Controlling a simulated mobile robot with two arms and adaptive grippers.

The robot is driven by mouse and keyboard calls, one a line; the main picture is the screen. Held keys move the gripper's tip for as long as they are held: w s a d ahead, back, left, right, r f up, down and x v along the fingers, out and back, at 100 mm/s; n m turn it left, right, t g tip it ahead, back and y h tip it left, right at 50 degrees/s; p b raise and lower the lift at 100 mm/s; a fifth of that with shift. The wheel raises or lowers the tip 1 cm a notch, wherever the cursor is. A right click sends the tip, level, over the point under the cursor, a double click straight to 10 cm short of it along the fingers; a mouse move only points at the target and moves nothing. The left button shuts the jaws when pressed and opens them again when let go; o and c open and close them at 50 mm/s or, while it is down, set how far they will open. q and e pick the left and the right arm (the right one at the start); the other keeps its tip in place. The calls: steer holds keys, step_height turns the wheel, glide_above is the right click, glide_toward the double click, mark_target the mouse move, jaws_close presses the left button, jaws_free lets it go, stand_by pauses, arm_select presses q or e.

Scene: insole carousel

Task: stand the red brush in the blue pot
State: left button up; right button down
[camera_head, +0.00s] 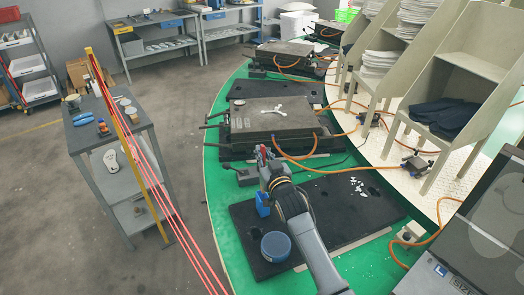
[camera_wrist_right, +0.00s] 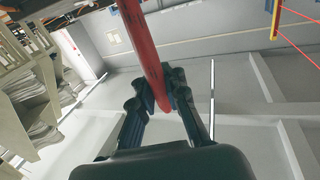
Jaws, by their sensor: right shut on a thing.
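The red brush (camera_wrist_right: 145,50) is between the two fingers of my right gripper (camera_wrist_right: 160,100) in the wrist view, its red length running up past the top edge. In the head view my right gripper (camera_head: 268,165) is above the green carousel top, and only a little red of the brush (camera_head: 262,156) shows there. The blue pot (camera_head: 276,247) stands upright on a black mat, nearer the camera than the gripper and apart from it. My left gripper is not in view.
The black mat (camera_head: 335,225) lies on the green carousel edge (camera_head: 220,190), with small white bits on it. A dark machine block (camera_head: 280,120) with orange hoses is beyond the gripper. A grey trolley (camera_head: 90,140) stands at left behind a yellow post (camera_head: 120,125).

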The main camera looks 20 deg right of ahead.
steer(key=shift+f+b, duration=2.85)
steer(key=shift+f, duration=1.5)
steer(key=c, duration=1.3)
jaws_free()
steer(key=shift+s, duration=0.2)
steer(key=s, duration=1.1)
steer(key=shift+s+d, duration=0.2)
steer(key=shift+s, duration=0.1)
